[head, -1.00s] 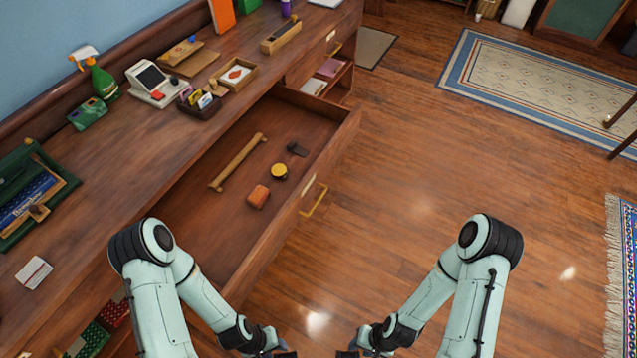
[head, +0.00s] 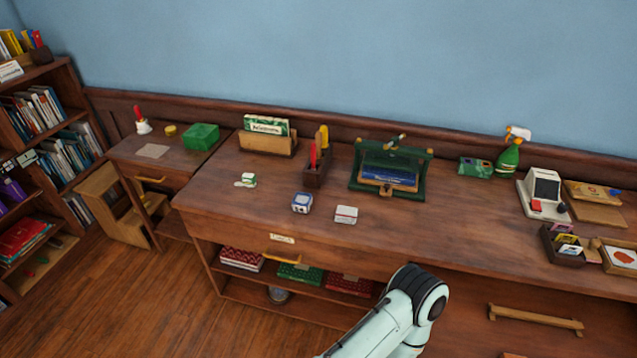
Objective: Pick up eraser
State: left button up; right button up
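No object is clearly recognisable as the eraser. A small white block with a reddish marking (head: 346,215) lies flat on the long wooden desk (head: 250,215), near its front edge, and could be it. A blue and white cube (head: 301,203) sits to its left, and a small white and green item (head: 246,180) lies farther left. Neither gripper is in view. Only a pale green link of one of my arms shows at the bottom centre, in front of the desk.
A green organiser (head: 414,193) with a blue book and a pen holder (head: 315,175) stand behind the small items. A spray bottle (head: 508,157) and a card reader (head: 543,190) are at the right. Shelves below the desk hold boxes. Floor is clear at lower left.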

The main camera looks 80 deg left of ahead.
aim_at(249, 180)
jog(key=k+u, duration=0.2)
jog(key=u, duration=2.75)
jog(key=i+j+z, duration=0.1)
jog(key=j, duration=0.25)
jog(key=i+j, duration=0.3)
jog(key=i+j+z, duration=0.15)
jog(key=j, duration=0.2)
